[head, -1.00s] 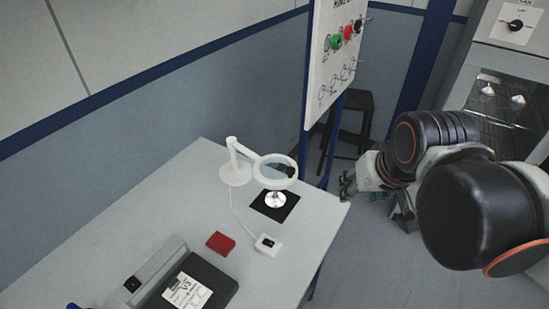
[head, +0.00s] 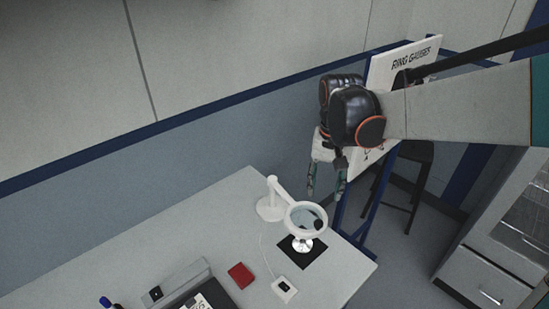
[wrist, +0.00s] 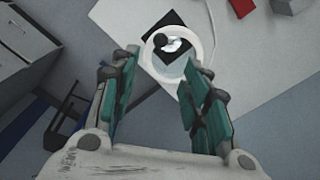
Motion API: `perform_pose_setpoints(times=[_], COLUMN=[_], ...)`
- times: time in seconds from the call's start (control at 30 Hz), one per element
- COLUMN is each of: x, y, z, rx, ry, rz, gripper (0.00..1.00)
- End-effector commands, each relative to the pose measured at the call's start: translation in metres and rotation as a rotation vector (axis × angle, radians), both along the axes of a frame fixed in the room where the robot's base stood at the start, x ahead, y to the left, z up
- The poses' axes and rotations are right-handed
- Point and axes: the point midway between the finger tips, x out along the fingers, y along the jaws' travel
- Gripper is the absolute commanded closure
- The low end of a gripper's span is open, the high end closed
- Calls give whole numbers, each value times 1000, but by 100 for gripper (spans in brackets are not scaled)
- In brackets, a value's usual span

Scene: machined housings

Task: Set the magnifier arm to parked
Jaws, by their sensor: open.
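The white magnifier arm (head: 279,191) stands on the table, its round base at the left and its ring lens (head: 306,217) reaching right over a black mat (head: 317,259). A shiny metal part (head: 302,244) sits on the mat under the lens. A dark knob shows on the ring's right side. In the wrist view the ring (wrist: 152,62) lies ahead, beyond the fingertips. My gripper (head: 326,190) is open and empty, above and slightly right of the ring, apart from it. Its two green-padded fingers (wrist: 164,68) are spread wide in the wrist view.
A red block (head: 241,275) and a small white switch box (head: 285,289) with a cord lie on the table (head: 215,237). The ring gauges board (head: 405,62) on blue posts stands behind my arm. A black stool (head: 408,180) and a cabinet (head: 490,270) are at the right.

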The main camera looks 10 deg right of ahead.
Motion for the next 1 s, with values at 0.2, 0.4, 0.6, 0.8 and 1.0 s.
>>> perform_pose_setpoints(times=[0.2,0.4,0.6,0.8,1.0], x=[2,3,2,2,1], y=[0,0,0,0,0], z=[-15,-51,-91,-122,-137], rx=[0,0,0,0,0], ry=[6,6,5,5,5], rz=[-4,-3,-3,-3,-3], gripper=[57,57,57,57,57])
